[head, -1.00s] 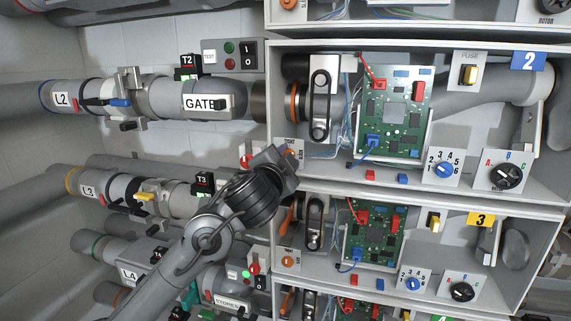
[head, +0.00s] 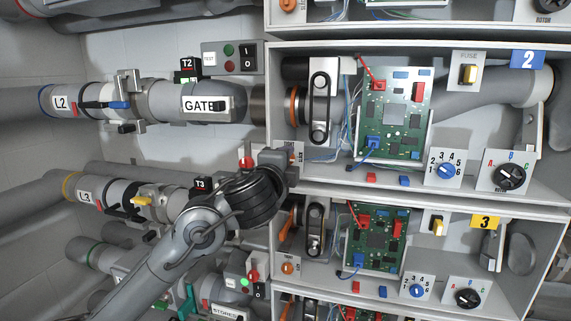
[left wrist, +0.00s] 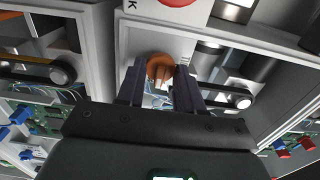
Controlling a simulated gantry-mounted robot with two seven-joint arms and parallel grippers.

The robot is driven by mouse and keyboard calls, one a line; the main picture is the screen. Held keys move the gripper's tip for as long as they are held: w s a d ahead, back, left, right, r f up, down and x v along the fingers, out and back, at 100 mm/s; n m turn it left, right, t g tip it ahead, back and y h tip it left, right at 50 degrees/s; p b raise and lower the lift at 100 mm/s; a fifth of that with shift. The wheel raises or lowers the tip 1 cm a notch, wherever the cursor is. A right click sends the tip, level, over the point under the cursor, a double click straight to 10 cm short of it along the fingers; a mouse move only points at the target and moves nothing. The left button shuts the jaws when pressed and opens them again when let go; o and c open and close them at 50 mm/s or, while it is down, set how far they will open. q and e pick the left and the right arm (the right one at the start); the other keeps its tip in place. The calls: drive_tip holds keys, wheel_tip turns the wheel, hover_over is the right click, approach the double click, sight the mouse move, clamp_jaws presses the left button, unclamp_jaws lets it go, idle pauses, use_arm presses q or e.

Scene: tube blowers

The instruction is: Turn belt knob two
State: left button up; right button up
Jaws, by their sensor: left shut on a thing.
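Belt knob two (left wrist: 160,68) is an orange-brown knob on a pale plate (left wrist: 198,48) in the left wrist view. My left gripper (left wrist: 159,82) has a dark finger on either side of it and is shut on it. In the head view my left gripper (head: 284,162) is at the lower left corner of the box labelled 2 and hides the knob there. A strip of its plate (head: 293,146) shows above the gripper. My right gripper is not in view.
Box 2's belt arm (head: 319,105) and green circuit board (head: 392,110) lie up and right of my gripper. Another orange knob (head: 288,268) is on box 3 below. Pipe L3 (head: 100,190) and a red switch (head: 246,162) are close on the left.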

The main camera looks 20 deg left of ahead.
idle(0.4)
use_arm(q)
drive_tip(key=o, duration=0.8)
drive_tip(key=shift+c, duration=0.2)
drive_tip(key=shift+s, duration=0.1)
drive_tip(key=s+b, duration=0.1)
drive_tip(key=s, duration=0.9)
drive_tip(key=shift+s+d, duration=0.35)
drive_tip(key=shift+d, duration=0.05)
drive_tip(key=shift+f, duration=0.1)
